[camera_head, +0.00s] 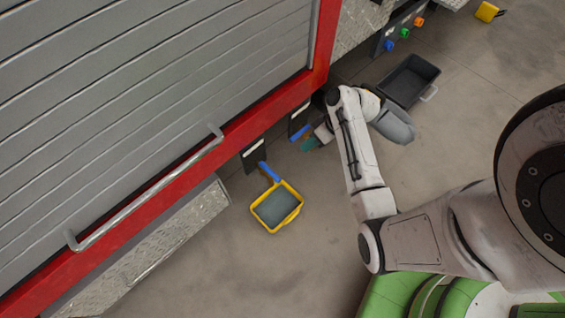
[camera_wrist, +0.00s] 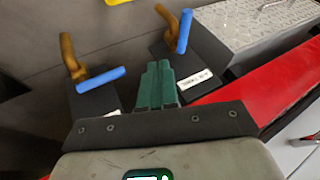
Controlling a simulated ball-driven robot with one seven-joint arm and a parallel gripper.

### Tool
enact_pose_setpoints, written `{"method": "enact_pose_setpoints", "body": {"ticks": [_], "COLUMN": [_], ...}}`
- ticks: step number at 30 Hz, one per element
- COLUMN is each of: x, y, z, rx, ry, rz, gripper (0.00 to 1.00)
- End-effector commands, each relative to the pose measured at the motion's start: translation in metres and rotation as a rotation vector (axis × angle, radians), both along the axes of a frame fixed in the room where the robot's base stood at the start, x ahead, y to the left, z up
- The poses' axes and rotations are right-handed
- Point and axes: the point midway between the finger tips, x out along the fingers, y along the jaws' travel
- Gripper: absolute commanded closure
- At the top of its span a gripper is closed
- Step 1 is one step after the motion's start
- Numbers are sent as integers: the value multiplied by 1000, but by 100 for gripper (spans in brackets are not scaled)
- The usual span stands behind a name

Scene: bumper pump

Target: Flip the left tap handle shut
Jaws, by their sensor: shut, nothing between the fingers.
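The left tap's blue handle (camera_head: 269,172) points outward from the red-framed front, above the yellow bucket. In the wrist view this handle (camera_wrist: 185,31) lies roughly along its brass spout (camera_wrist: 168,24). The right tap's blue handle (camera_head: 300,132) lies crosswise to its spout; it also shows in the wrist view (camera_wrist: 101,79) at left. My gripper (camera_head: 309,145) is close to the right tap, short of the left one. In the wrist view its green fingers (camera_wrist: 157,72) are together and empty, between the two taps and apart from the left handle.
The yellow bucket (camera_head: 254,211) stands on the floor below the left tap. A dark bin (camera_head: 408,80) is behind my arm. A metal rail (camera_head: 145,193) runs along the shutter. Coloured knobs (camera_head: 404,33) are at the upper right. The floor around the bucket is open.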

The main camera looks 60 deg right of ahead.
Motion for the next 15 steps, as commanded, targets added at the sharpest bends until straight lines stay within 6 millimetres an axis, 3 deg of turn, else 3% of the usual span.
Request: {"method": "enact_pose_setpoints", "body": {"ticks": [5, 15], "x": [6, 35], "y": [5, 26], "z": [-14, -69], "rx": [1, 2], "ry": [0, 2], "rz": [2, 3], "gripper": [100, 100]}}
